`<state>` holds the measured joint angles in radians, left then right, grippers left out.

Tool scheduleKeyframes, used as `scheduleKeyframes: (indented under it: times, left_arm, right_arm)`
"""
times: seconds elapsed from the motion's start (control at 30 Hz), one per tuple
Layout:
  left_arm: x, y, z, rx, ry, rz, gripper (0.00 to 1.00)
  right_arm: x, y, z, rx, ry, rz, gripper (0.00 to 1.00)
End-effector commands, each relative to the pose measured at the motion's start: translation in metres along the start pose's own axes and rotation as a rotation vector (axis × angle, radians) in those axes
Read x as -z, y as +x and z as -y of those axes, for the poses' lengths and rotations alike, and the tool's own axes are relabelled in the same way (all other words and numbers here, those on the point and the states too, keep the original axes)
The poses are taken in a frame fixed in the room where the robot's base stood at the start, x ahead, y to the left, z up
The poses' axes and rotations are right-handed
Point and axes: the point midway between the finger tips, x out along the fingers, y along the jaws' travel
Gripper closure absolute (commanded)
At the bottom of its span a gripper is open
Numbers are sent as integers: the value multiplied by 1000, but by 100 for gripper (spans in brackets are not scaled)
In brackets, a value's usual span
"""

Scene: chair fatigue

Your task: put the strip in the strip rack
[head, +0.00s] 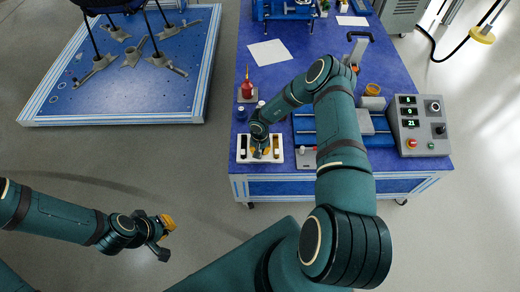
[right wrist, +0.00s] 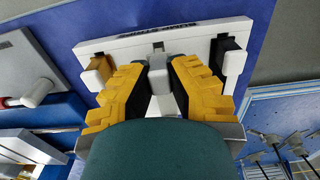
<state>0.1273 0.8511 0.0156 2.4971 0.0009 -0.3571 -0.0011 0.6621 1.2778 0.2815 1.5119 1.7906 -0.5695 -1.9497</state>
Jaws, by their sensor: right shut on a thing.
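The strip rack (head: 240,158) is a white block at the table's front left corner; in the right wrist view its white face (right wrist: 125,45) carries dark lettering. My right gripper (head: 260,153) is over its middle. In the right wrist view the gripper (right wrist: 159,72) is shut on a pale strip (right wrist: 158,85), between two rack places holding a brown piece and a black piece with white ends. The fingers hide much of the strip, so I cannot tell whether it is seated. My left gripper (head: 165,237) is empty, fingers apart, over the floor.
A grey control box (head: 420,125) with green displays is at the table's right. A white paper (head: 270,53) lies farther back. A blue platform (head: 120,95) with chair legs stands left; the floor between is clear.

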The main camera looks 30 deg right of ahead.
Motion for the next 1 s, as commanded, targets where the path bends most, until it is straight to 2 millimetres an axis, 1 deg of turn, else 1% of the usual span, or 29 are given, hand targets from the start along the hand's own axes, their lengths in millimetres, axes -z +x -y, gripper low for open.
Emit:
scheduleKeyframes:
  times: [0.67,0.7,0.73,0.77,1.0]
  left_arm:
    - [-1,6,2,0,0,0,100]
    - [-1,5,2,0,0,0,100]
    - [-1,5,2,0,0,0,100]
    - [-1,5,2,0,0,0,100]
    - [0,5,2,0,0,0,100]
  right_arm:
    - [0,16,0,0,0,0,100]
    - [0,15,0,0,0,0,68]
    - [0,15,0,0,0,0,58]
    - [0,15,0,0,0,0,56]
    - [0,15,0,0,0,0,56]
